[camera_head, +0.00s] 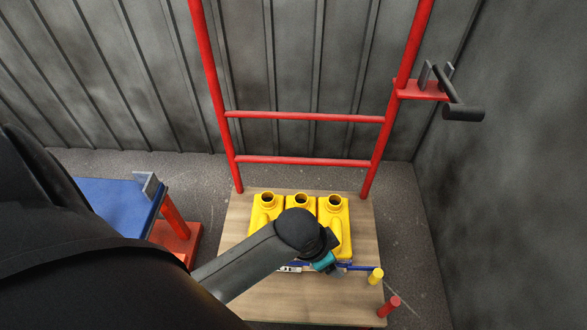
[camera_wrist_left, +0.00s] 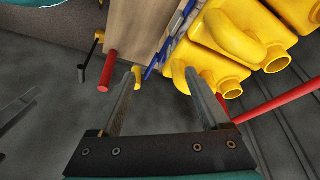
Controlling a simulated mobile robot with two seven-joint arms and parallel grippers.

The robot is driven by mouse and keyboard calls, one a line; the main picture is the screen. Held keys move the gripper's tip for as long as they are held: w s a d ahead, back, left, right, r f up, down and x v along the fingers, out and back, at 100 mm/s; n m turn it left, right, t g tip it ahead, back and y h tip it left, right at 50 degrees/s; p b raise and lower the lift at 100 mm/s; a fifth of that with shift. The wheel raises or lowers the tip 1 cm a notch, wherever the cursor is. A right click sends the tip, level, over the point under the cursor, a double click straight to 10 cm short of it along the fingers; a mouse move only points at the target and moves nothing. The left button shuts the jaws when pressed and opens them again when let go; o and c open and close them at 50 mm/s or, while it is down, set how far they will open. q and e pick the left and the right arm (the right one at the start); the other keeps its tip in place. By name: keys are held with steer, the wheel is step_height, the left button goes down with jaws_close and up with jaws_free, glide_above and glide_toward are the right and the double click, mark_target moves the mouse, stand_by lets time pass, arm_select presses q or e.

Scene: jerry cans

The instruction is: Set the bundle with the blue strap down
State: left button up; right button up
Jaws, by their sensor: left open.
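A bundle of three yellow jerry cans (camera_head: 334,212) stands on the wooden board (camera_head: 240,235) in the head view, spouts up. A blue strap (camera_head: 357,267) runs along its near side. My left arm and wrist cover part of the cans in front. In the left wrist view my left gripper (camera_wrist_left: 160,72) is open, with nothing held between its fingers. The cans (camera_wrist_left: 230,40) and the blue strap (camera_wrist_left: 160,52) lie beyond its fingertips, with a can's handle near the right finger. I cannot tell whether that finger touches it.
A red frame (camera_head: 305,161) stands behind the board, with a dark hooked lever (camera_head: 463,112) at its right. A yellow peg (camera_head: 375,275) and a red peg (camera_head: 389,306) are at the board's right edge. A blue table (camera_head: 115,205) is on the left.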

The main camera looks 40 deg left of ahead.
arm_select(q)
steer(key=s+a+f+n+y, duration=0.1)
steer(key=s+a+f+n, duration=0.1)
steer(key=s, duration=0.5)
steer(key=shift+a+f+n+y, duration=0.25)
steer(key=shift+a+n+y, duration=0.15)
steer(key=shift+a+n, duration=0.55)
steer(key=shift+a, duration=0.15)
steer(key=shift+p, duration=0.3)
steer(key=c, duration=0.5)
steer(key=shift+o, duration=0.2)
steer(key=shift+s+m+p, duration=0.1)
steer(key=shift+m+p, duration=0.15)
steer(key=shift+p, duration=0.6)
